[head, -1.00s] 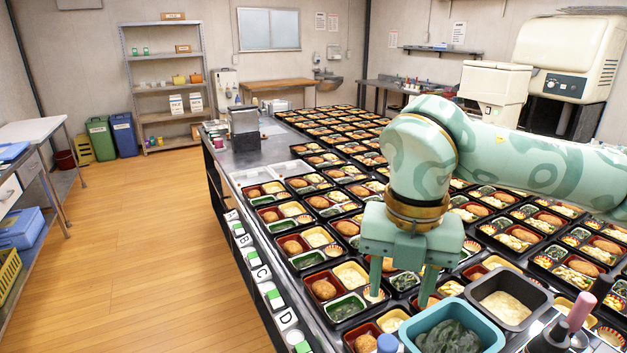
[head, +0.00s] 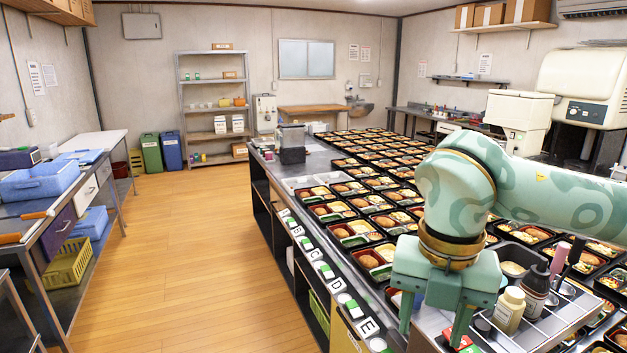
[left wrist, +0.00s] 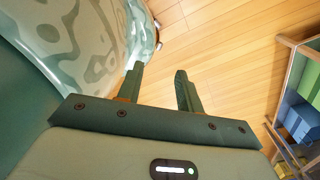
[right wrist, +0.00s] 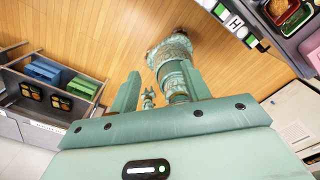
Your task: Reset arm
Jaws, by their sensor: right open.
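My right gripper (head: 433,322) hangs fingers down at the lower right of the head view, above the counter's near part. It is open with nothing between its fingers. In the right wrist view my right gripper (right wrist: 162,74) shows open over the wood floor, with my own base behind it. My left gripper (left wrist: 158,78) shows only in the left wrist view. Its fingers are apart and empty, with wood floor beyond them and a pale green patterned part of mine at left.
Rows of filled bento trays (head: 353,240) cover the long counter (head: 318,168). Bottles, including a yellow one (head: 508,311) and a dark one (head: 535,285), stand right of my right gripper. A side bench (head: 40,212) holds blue bins at left. The floor (head: 190,260) between is clear.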

